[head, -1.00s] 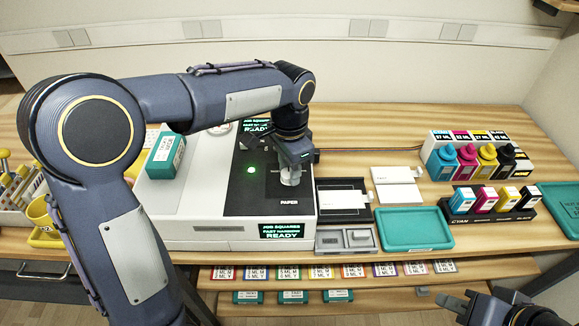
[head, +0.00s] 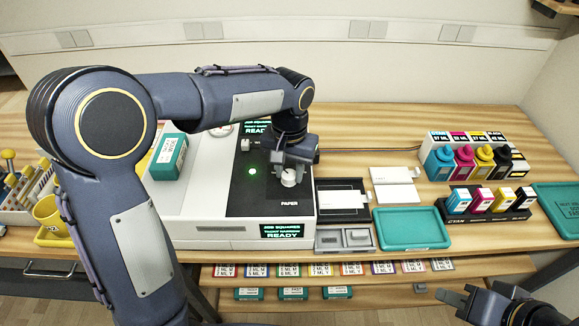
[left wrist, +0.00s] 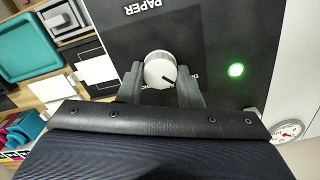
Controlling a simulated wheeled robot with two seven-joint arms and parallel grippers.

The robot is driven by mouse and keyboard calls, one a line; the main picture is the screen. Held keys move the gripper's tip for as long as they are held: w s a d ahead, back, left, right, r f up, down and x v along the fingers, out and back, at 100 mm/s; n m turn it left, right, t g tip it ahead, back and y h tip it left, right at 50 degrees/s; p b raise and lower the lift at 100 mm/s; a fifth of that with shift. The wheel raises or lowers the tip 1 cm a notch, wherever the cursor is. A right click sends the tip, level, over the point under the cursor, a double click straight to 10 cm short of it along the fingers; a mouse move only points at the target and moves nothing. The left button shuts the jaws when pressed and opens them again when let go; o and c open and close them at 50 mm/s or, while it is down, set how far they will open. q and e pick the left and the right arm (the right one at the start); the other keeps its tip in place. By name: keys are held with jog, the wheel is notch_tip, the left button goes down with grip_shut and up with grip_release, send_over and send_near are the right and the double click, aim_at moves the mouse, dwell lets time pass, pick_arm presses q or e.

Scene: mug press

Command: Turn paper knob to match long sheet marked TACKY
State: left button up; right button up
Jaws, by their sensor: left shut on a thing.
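The white paper knob (head: 290,178) stands on the black panel (head: 250,200) of the press, above the word PAPER. In the left wrist view, the round knob (left wrist: 159,68) has a dark pointer line aimed to the lower right. My left gripper (head: 292,166) is shut on the knob, a finger on each side. The front display (head: 282,230) reads JOB SQUARES, then what looks like TACKY NARROW, then READY. White sheets lie on a black tray (head: 324,208) and beside it; their print is too small to read. My right gripper (head: 458,306) is low at right, apparently open and empty.
A green light (head: 252,171) glows on the panel. A teal box (head: 168,158) sits on the press's left side. Teal tray (head: 411,229), ink bottles (head: 462,163) and cartridges (head: 482,203) stand to the right. Labelled cards (head: 320,270) line a lower shelf.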

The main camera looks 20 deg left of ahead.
aim_at(289, 173)
pick_arm(q)
jog(key=shift+r+n, duration=0.1)
jog(key=shift+n, duration=0.7)
jog(key=o, duration=1)
notch_tip(289, 173, up, 8)
jog(key=shift+f, duration=0.15)
